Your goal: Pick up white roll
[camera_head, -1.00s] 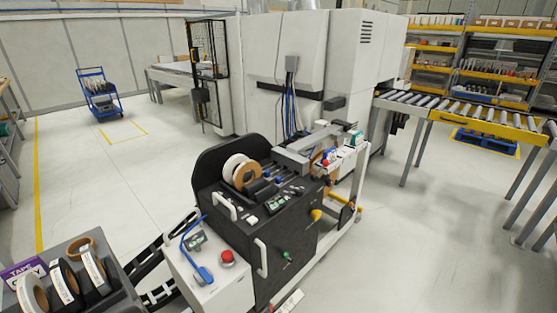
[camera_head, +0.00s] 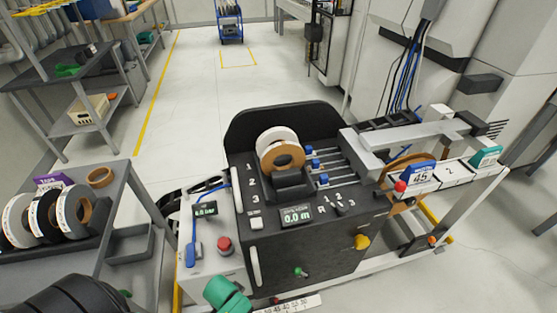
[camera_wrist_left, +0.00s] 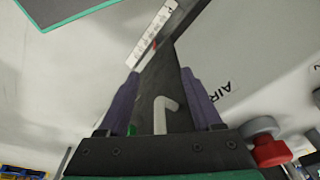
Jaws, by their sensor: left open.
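A white roll (camera_head: 275,138) stands upright on top of the black machine, with a tan roll (camera_head: 284,158) in front of it partly covering it. More rolls with white and black sides, including a white-faced roll (camera_head: 18,222), stand on the grey cart at the left. My left gripper (camera_wrist_left: 160,82) shows in the left wrist view with its two dark fingers apart and nothing between them in its grip. A white handle on the machine front lies beyond the fingers. My right gripper is not in view.
The black machine (camera_head: 310,250) has a display, knobs and a white handle. A control box with a red button (camera_head: 224,243) stands at its left. The grey cart (camera_head: 110,190) also holds a flat tan ring (camera_head: 100,177).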

